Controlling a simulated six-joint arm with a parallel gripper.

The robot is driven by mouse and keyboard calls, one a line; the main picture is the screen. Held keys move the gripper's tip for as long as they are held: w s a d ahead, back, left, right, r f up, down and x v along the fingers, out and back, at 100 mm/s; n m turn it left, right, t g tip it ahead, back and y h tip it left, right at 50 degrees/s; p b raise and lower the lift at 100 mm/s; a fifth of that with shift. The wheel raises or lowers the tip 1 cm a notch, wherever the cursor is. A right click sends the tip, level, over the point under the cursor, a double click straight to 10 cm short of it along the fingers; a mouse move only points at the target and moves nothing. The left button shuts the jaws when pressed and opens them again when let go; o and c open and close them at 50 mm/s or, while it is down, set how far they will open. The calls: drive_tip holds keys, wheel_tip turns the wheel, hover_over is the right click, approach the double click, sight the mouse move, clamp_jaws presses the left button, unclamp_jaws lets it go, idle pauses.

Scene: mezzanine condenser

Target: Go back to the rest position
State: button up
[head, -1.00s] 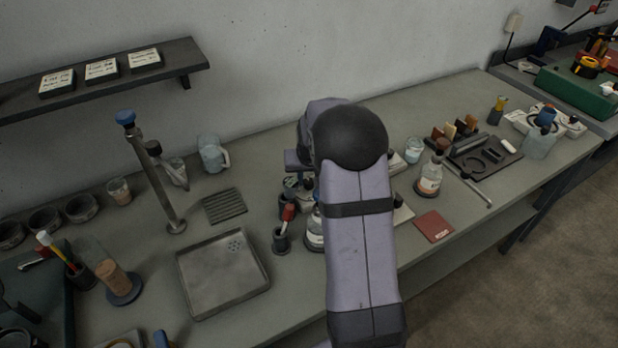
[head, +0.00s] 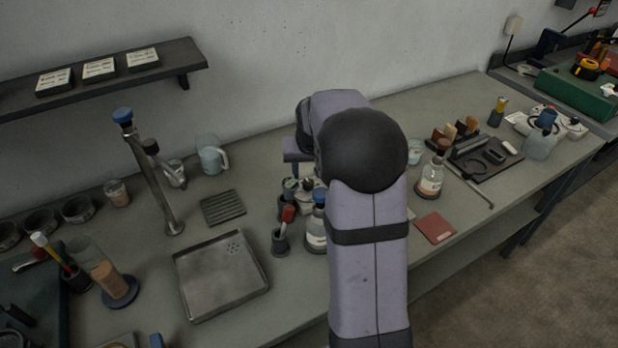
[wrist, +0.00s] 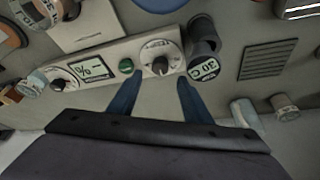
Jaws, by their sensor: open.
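My gripper (wrist: 156,98) shows in the wrist view as two blue fingers spread apart, with nothing between them. The fingers point toward a pale control panel (wrist: 112,62) with dials, a green button and a small display. I cannot tell whether they touch it. In the head view my arm rises from the bottom and bends at a dark joint, and it hides the gripper and part of the bench (head: 305,295) behind it.
A metal tray (head: 222,310) and a ribbed grate (head: 223,208) lie left of my arm. A red-handled tool stands in a cup (head: 280,243) close to the arm, beside a blue-capped bottle (head: 315,235). Another bottle (head: 431,180) and a red book (head: 435,228) are to the right.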

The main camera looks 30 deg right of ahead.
drive_tip(key=shift+v, duration=0.8)
drive_tip(key=shift+f, duration=0.1)
